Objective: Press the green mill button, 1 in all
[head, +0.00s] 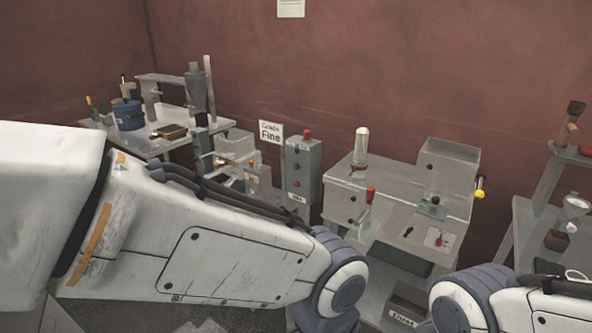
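No button that I can clearly make out as green shows in the head view. A grey upright control box (293,178) stands at the wall, with a red knob on top and small buttons on its front. Right of it is a pale grey machine (395,196) with a red-topped lever and a small front panel (440,239) with a red part. A smaller box (257,185) with a red button sits left of the control box. My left arm crosses the foreground and hides the area below these; my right arm is at lower right. Both grippers are outside the picture.
A bench (148,140) at back left holds a blue pot (128,116) and several tools. A shelf stand (530,225) is at right.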

